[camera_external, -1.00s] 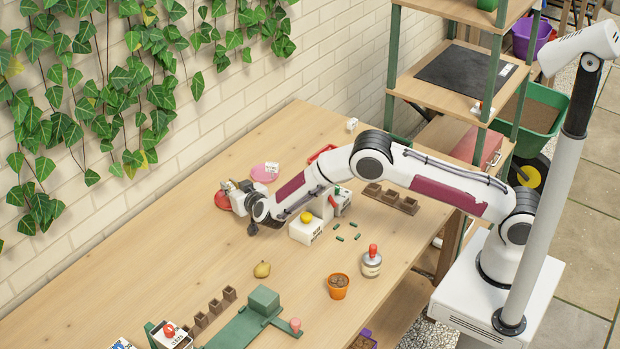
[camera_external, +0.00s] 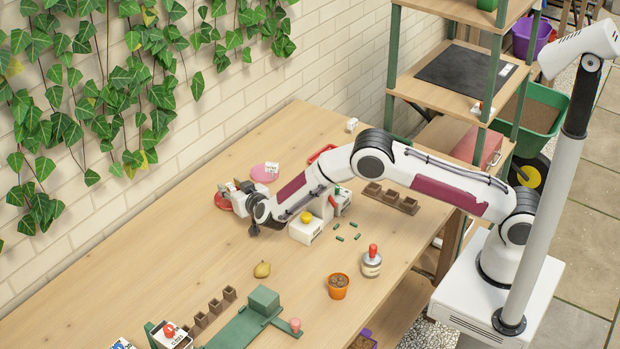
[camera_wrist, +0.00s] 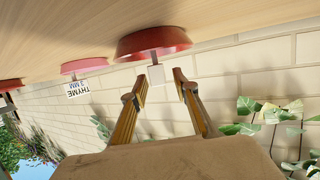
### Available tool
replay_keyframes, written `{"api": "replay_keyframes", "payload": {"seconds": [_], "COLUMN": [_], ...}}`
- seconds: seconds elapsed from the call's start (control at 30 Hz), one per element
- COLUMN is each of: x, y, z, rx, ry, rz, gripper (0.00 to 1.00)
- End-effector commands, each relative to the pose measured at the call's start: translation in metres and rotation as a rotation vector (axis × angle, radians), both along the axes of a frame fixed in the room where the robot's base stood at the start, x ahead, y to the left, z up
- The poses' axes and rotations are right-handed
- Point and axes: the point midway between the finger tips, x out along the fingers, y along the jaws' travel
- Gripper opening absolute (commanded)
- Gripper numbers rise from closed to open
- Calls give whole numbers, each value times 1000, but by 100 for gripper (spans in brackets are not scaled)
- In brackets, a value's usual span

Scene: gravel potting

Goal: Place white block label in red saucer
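The red saucer (camera_wrist: 152,43) appears upside down in the wrist view, on the wooden table. A small pale plate on a short stem, apparently the white block label (camera_wrist: 156,75), stands at the saucer; its print is not readable. My gripper (camera_wrist: 160,80) is open, with one finger on each side of this label and visible gaps between. In the external view my gripper (camera_external: 232,187) is over the red saucer (camera_external: 221,204), which it partly hides; the label cannot be made out clearly there.
A pink saucer (camera_external: 262,175) with a THYME label (camera_wrist: 77,88) stands beside the red one. A second red saucer (camera_external: 318,154) is farther back. A white box (camera_external: 304,232) with a yellow knob stands under my wrist. The brick wall is close behind.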

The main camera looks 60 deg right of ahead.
Motion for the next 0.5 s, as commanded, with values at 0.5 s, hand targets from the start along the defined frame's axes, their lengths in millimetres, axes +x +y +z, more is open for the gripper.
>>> {"api": "replay_keyframes", "payload": {"seconds": [0.5], "x": [-44], "y": [19], "z": [16], "rx": [1], "ry": [0], "rz": [2], "gripper": [30]}}
